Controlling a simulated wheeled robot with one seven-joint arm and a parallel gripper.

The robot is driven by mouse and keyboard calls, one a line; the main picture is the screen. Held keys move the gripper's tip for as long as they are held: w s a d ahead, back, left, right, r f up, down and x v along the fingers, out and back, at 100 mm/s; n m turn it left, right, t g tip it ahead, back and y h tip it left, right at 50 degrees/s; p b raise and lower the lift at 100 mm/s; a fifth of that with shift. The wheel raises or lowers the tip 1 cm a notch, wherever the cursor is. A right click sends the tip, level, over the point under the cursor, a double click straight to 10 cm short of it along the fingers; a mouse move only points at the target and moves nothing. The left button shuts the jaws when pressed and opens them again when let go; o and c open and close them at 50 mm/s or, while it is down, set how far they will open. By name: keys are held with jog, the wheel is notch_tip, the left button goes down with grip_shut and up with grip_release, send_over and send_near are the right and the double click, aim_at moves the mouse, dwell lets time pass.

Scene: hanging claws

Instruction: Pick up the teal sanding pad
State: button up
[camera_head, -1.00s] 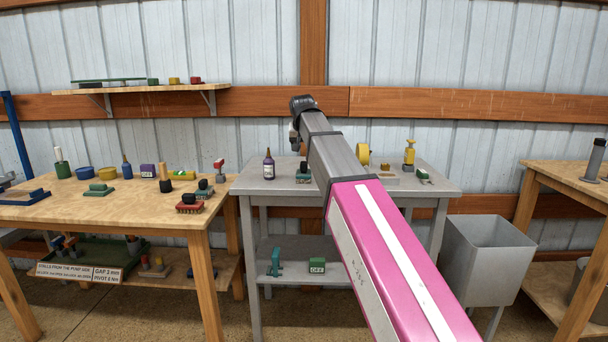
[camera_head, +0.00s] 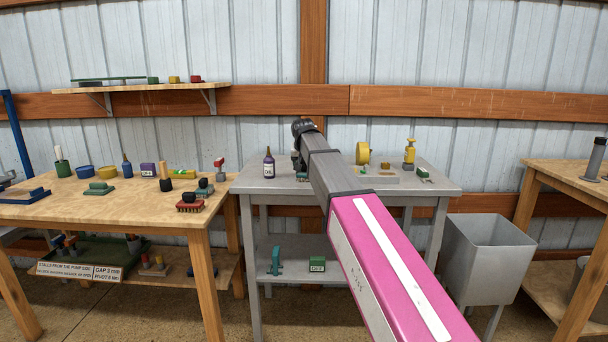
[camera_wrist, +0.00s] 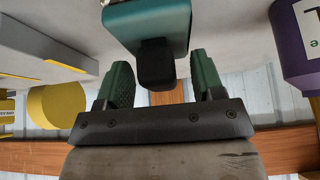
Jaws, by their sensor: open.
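The teal sanding pad (camera_wrist: 146,22) has a black grip (camera_wrist: 155,66) and is close in front of my gripper (camera_wrist: 160,64) in the wrist view. My gripper is open, with one green finger on each side of the black grip and visible gaps beside it. In the head view the pad (camera_head: 302,179) is on the grey table, mostly hidden behind my arm. My gripper (camera_head: 297,160) is just above it there, also partly hidden.
A purple oil bottle (camera_head: 269,164) stands left of the pad. A yellow round piece (camera_head: 363,153), a grey block (camera_head: 379,179) and a yellow pump bottle (camera_head: 409,153) are to the right. Another teal pad with a black knob (camera_head: 205,191) is on the wooden table.

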jog(key=c, duration=1.1)
jog(key=shift+c, duration=0.2)
